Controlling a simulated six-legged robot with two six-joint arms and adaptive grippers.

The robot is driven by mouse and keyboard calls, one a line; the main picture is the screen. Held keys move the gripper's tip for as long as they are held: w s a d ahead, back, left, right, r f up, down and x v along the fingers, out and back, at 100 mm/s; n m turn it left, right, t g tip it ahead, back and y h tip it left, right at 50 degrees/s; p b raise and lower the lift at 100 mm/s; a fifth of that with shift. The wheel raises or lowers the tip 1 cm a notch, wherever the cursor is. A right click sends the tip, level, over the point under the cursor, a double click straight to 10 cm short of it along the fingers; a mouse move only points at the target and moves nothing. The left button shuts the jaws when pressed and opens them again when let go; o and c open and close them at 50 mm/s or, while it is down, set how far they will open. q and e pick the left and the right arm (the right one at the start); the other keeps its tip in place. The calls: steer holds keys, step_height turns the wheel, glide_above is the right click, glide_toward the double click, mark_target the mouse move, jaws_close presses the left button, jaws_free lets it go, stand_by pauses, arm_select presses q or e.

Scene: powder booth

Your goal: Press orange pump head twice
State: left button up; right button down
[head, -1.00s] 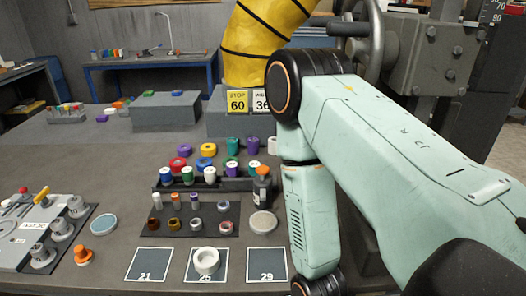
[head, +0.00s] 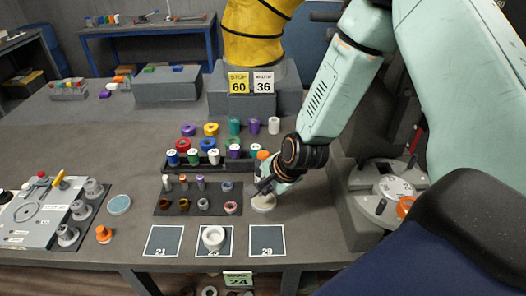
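The orange pump head (head: 263,154) shows just left of my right arm's dark wrist joint, behind the rack area. The dark bottle under it is mostly hidden by my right gripper. My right gripper (head: 264,187) points down and left in front of the bottle, just above a pale round disc (head: 263,203). Its fingers are small and dark, and I cannot tell whether they are open or touch the bottle. My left gripper is not in view.
A black rack (head: 190,165) with several capped bottles stands left of the gripper, with a dark mat (head: 180,210) of small parts before it. A grey fixture (head: 372,190) stands right.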

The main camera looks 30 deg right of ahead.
steer(key=w+d+r+m+t, duration=0.1)
steer(key=w+d+r+m, duration=0.2)
steer(key=w+r+m, duration=0.1)
steer(key=w+d+r+m+t, duration=0.2)
steer(key=w+d+r+m, duration=0.2)
steer(key=r, duration=0.5)
steer(key=shift+w+r+m, duration=0.3)
steer(key=shift+w, duration=0.8)
steer(key=b, duration=0.6)
glide_above(265, 155)
step_height(265, 155, down, 7)
steer(key=shift+f, duration=0.15)
steer(key=shift+w+d+f+b, duration=0.1)
steer(key=shift+f+b, duration=0.7)
steer(key=shift+b, duration=0.25)
steer(key=shift+f+b, duration=0.4)
steer(key=shift+b, duration=0.1)
